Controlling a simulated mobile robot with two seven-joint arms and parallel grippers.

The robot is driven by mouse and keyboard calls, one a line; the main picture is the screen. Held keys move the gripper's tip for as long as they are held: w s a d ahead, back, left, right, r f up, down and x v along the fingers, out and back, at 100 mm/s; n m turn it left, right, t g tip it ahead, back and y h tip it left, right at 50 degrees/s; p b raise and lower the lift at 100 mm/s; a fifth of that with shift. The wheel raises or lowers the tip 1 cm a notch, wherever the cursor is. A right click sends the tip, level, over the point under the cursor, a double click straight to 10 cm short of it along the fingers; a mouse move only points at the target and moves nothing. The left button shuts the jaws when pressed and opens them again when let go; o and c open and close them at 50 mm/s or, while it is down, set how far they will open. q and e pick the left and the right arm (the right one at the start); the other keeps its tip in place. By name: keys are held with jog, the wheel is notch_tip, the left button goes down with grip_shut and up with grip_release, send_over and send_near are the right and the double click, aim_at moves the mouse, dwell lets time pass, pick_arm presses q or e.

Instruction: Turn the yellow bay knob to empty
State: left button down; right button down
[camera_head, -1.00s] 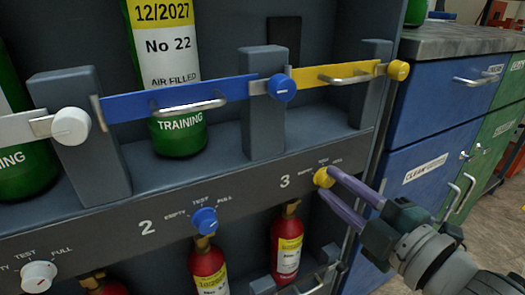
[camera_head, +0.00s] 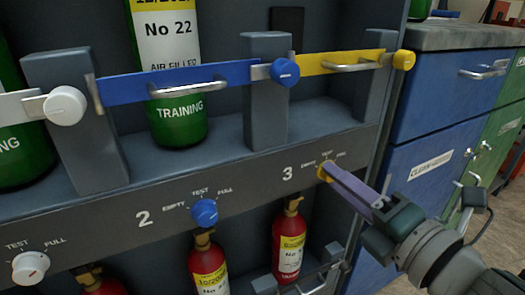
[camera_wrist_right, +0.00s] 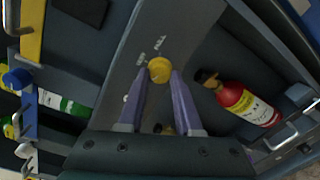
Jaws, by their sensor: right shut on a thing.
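The yellow bay knob (camera_head: 322,173) sits on the grey panel at bay 3, below the labels EMPTY, TEST and a partly hidden third one. My right gripper (camera_head: 330,175) is shut on it, with the purple fingers lined up one behind the other in the head view and covering most of the knob. In the right wrist view the yellow knob (camera_wrist_right: 159,69) sits between the two fingertips. I cannot tell which label its pointer faces. My left gripper is not in view.
A blue bay knob (camera_head: 204,212) and a white knob (camera_head: 31,267) sit further left on the panel. A yellow latch bar (camera_head: 335,62) crosses above bay 3. A red cylinder (camera_head: 289,243) stands below. Blue drawers (camera_head: 430,120) stand at the right.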

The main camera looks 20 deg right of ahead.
jog(key=shift+n, duration=0.3)
jog(key=c, duration=0.6)
grip_release()
jog(key=s+p, duration=0.1)
jog(key=s, duration=0.9)
jog(key=shift+d+r, duration=0.2)
jog(key=shift+d, duration=0.1)
